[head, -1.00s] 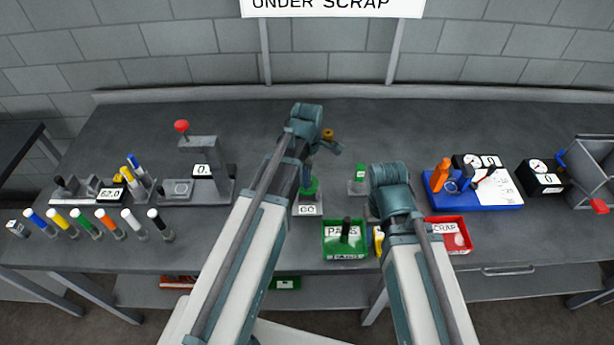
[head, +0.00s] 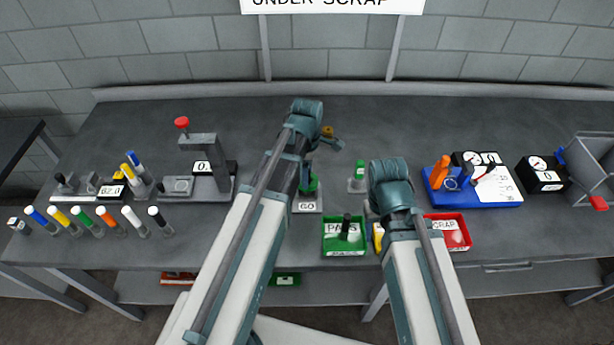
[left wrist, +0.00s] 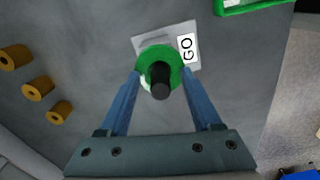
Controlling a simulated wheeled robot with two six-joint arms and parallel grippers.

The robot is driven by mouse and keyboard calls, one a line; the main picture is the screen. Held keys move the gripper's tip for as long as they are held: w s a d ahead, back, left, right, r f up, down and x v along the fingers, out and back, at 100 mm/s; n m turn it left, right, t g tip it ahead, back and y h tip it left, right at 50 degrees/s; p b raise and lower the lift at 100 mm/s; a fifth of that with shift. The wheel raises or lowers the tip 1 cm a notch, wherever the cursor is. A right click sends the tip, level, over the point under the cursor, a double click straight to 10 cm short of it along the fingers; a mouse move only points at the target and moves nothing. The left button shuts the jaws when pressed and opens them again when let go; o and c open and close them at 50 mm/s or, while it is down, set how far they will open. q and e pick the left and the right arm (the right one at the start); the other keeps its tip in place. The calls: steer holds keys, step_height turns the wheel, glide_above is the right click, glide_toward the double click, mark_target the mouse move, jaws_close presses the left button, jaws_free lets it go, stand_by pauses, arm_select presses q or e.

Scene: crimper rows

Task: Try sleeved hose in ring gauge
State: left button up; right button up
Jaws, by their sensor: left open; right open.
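A green ring gauge (left wrist: 148,55) sits on a grey plate marked GO (left wrist: 187,48); in the head view the GO plate (head: 307,207) lies below my left wrist. A black hose end (left wrist: 160,82) stands within the ring's outline in the left wrist view. How deep it sits cannot be told. My left gripper (left wrist: 161,88) is open, one blue finger on each side of the hose, with gaps showing. In the head view my left gripper (head: 307,182) partly hides the ring. My right gripper (head: 370,207) is mostly hidden behind its arm, right of the GO plate.
A small green-topped stand (head: 358,175) is right of the gauge. A green PASS tray (head: 345,250) holds a black piece; a red SCRAP tray (head: 455,243) is further right. Several coloured hoses (head: 84,222) stand at left. Several brown cylinders (left wrist: 38,91) lie beyond the left finger.

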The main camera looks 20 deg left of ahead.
arm_select(q)
step_height(320, 180, up, 14)
steer(key=p, duration=1.3)
steer(key=shift+f, duration=0.2)
stand_by(0.3)
steer(key=shift+r+p, duration=0.6)
steer(key=shift+p, duration=0.1)
steer(key=shift+c, duration=0.2)
step_height(320, 180, down, 14)
steer(key=b, duration=1.4)
steer(key=shift+f, duration=0.1)
steer(key=shift+c, duration=0.4)
jaws_close()
steer(key=shift+r, duration=0.2)
